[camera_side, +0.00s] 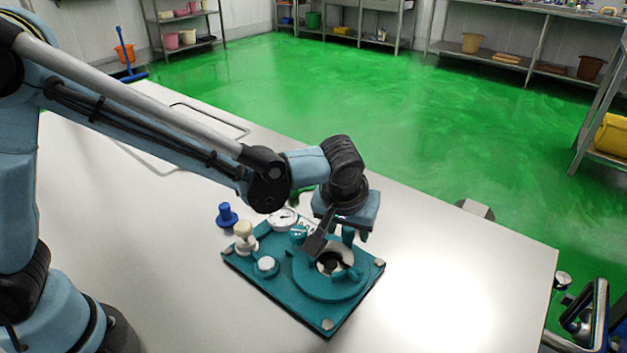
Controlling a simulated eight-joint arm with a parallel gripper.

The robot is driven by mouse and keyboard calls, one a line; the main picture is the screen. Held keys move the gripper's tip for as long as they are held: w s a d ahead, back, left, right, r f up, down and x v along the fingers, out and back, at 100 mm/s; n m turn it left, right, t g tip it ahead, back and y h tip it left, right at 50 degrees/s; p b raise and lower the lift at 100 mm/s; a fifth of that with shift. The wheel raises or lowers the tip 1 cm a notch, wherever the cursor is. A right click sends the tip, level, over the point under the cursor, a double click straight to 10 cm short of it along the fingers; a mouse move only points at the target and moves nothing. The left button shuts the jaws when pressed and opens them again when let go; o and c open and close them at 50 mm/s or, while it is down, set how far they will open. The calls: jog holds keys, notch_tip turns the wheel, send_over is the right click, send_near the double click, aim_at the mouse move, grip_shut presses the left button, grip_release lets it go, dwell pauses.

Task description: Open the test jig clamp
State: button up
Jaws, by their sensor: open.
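The test jig (290,307) is a teal plate with pale corner pads, lying on the white table. It carries a round teal ring (338,287) with a dark centre, a white dial gauge (283,219), a cream knob (243,231) and a white-capped round button (266,265). A dark angled lever (316,246) stands over the ring and may be part of the clamp. My gripper (347,238) is above the back of the ring, pointing down, open. I cannot tell whether its fingers touch the clamp; the wrist hides part of it.
A blue knobbed piece (227,215) stands on the table just left of the jig. The white table (440,290) is clear to the right and front. Shelves stand far back beyond the green floor.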

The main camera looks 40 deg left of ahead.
jog(key=shift+w+a+f, duration=0.1)
jog(key=shift+w+f, duration=0.15)
jog(key=shift+f, duration=0.3)
grip_shut()
